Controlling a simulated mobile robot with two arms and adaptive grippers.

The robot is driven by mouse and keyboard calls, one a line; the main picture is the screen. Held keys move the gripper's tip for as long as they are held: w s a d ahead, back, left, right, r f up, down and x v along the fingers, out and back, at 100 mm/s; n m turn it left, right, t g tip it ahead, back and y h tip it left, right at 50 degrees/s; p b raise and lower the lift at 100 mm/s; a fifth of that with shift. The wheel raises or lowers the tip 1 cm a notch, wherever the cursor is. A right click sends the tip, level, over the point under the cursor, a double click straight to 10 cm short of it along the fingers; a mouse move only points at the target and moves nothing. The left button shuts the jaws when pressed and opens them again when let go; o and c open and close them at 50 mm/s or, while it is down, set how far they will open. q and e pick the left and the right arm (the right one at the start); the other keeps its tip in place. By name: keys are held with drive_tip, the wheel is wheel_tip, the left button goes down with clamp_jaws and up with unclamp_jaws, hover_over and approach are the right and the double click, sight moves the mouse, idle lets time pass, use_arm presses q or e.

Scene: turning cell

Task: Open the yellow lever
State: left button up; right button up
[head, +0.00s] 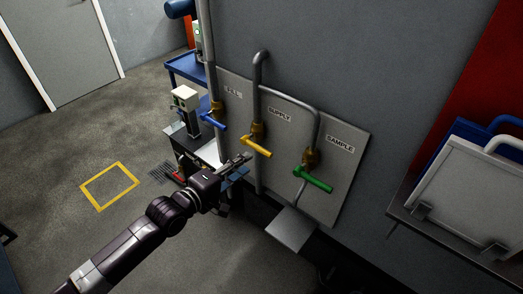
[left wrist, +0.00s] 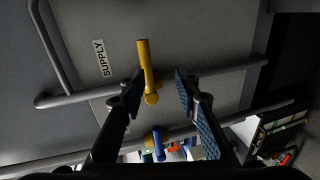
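The yellow lever (head: 257,147) sits on a brass valve under the SUPPLY label (head: 279,114) on the grey wall panel. It slants down to the right, across its vertical pipe. In the left wrist view the yellow lever (left wrist: 144,62) shows in the gap between the fingertips, nearer the left-hand finger. My left gripper (head: 244,161) is open and empty, just below and left of the lever. In the wrist view its blue-padded fingers (left wrist: 159,76) stand apart. Contact with the lever cannot be made out. My right gripper is in neither view.
A blue lever (head: 213,122) under FILL is to the left, and a green lever (head: 314,180) under SAMPLE to the right. Grey pipes (head: 291,100) run between the valves. A bench with a small device (head: 186,108) stands at left. A grey tray (head: 291,229) juts out below the panel.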

sight(261, 152)
use_arm(q)
drive_tip(key=shift+h, duration=0.3)
drive_tip(key=w+d, duration=0.3)
drive_tip(key=w, duration=0.1)
drive_tip(key=w+d+p, duration=0.1)
drive_tip(key=w+d, duration=0.1)
drive_tip(key=shift+d+r, duration=0.25)
drive_tip(key=shift+d, duration=0.05)
clamp_jaws()
